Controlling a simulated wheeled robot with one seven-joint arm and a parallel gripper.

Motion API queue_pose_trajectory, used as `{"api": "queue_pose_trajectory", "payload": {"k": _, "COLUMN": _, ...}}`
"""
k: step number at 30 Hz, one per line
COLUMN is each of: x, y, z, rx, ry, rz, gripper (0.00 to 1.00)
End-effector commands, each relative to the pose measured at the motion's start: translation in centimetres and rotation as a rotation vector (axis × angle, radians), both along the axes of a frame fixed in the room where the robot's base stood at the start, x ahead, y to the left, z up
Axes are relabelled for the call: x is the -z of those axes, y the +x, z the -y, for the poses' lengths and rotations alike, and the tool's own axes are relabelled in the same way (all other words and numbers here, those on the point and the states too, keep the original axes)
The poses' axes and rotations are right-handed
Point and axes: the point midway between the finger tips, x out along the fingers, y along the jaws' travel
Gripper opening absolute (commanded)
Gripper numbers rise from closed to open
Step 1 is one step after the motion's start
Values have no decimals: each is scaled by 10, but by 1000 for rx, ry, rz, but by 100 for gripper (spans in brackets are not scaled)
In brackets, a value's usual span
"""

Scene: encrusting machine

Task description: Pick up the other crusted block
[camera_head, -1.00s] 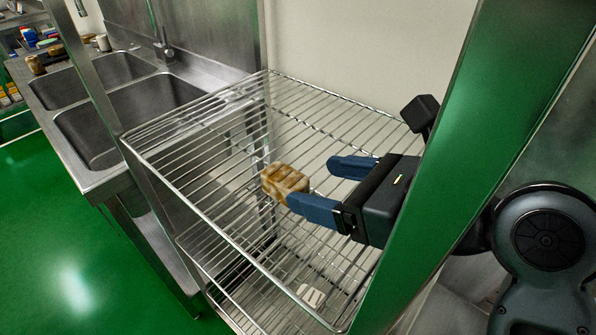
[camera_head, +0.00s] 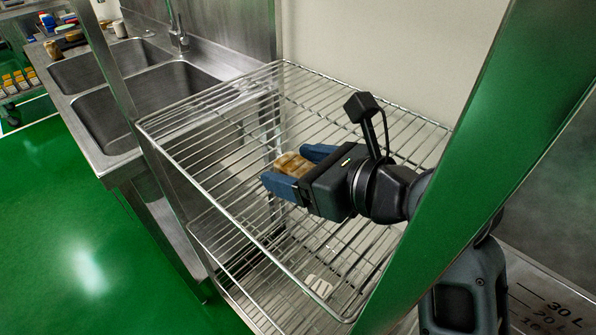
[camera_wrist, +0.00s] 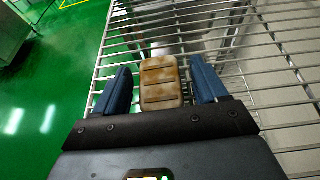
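The crusted block (camera_head: 294,163) is brown and tan with grooves across its top, and it lies on the wire shelf (camera_head: 190,150). My gripper (camera_head: 291,167) is open around it, with one blue finger on each side. In the wrist view the block (camera_wrist: 161,83) sits between the two fingers of my gripper (camera_wrist: 160,92). A narrow gap shows on the left side and a smaller one on the right. The block's near end is close to the gripper's palm. In the head view the near finger hides part of the block.
A steel double sink (camera_head: 140,95) stands to the left, with jars at its far end. A green upright post (camera_head: 470,150) crosses in front of my arm at the right. A pale small object (camera_head: 319,286) lies lower down, below the top shelf. The rest of the top shelf is clear.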

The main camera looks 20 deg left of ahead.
Motion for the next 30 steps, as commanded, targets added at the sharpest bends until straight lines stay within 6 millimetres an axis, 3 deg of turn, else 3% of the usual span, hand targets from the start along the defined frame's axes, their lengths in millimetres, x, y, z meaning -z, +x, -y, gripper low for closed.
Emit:
{"api": "queue_pose_trajectory", "payload": {"k": 2, "x": 0, "y": 0, "z": 0, "rx": 0, "ry": 0, "rz": 0, "gripper": 64}}
{"api": "queue_pose_trajectory", "payload": {"k": 17, "x": 0, "y": 0, "z": 0, "rx": 0, "ry": 0, "rz": 0, "gripper": 16}}
{"api": "queue_pose_trajectory", "payload": {"k": 30, "x": -12, "y": 0, "z": 0, "rx": -1, "ry": 1, "rz": 2, "gripper": 16}}
